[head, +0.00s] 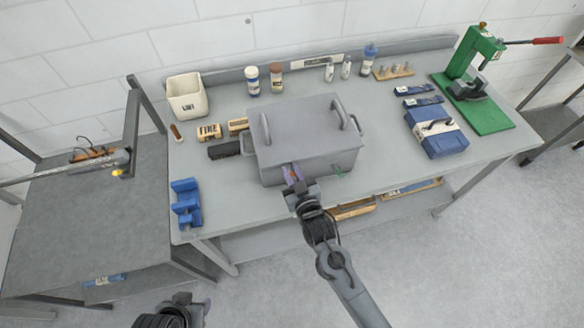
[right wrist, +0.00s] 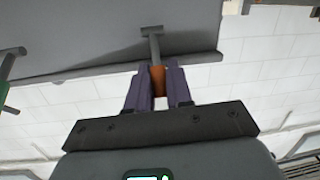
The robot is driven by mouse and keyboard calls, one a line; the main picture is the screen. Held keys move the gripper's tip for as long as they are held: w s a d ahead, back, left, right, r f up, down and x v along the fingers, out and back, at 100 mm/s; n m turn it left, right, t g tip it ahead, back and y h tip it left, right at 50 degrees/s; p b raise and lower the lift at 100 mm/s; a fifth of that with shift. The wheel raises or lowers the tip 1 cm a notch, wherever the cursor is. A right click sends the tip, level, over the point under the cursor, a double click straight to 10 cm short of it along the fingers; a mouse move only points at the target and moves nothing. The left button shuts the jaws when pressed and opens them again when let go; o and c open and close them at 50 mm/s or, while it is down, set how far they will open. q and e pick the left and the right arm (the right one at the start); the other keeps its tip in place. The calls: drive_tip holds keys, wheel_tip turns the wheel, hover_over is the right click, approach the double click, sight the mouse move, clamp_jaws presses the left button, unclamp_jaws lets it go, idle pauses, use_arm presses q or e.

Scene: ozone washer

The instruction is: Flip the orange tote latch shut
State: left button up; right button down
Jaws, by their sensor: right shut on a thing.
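The grey tote (head: 310,135) stands closed on the workbench, with raised handles on its lid. My right gripper (head: 294,178) is at the tote's front face, left of its middle. In the right wrist view its purple fingers (right wrist: 157,88) are shut on the orange latch (right wrist: 157,77). A grey T-shaped bar (right wrist: 151,32) extends from the latch at the tote's wall. The gripper hides most of the latch in the head view. A green latch (head: 339,170) is farther right on the front. My left gripper (head: 187,306) is low at the bottom edge, away from the bench; its opening is unclear.
A blue holder (head: 186,205) stands at the bench's front left. Labelled wooden blocks (head: 209,131) and a black block (head: 223,150) sit left of the tote. A blue case (head: 437,135) and a green press (head: 476,70) stand right. Bare benchtop (head: 390,160) lies right of the tote.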

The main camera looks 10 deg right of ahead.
drive_tip(key=c, duration=1.1)
unclamp_jaws()
drive_tip(key=v, duration=1)
drive_tip(key=shift+s, duration=0.4)
drive_tip(key=shift+d, duration=0.1)
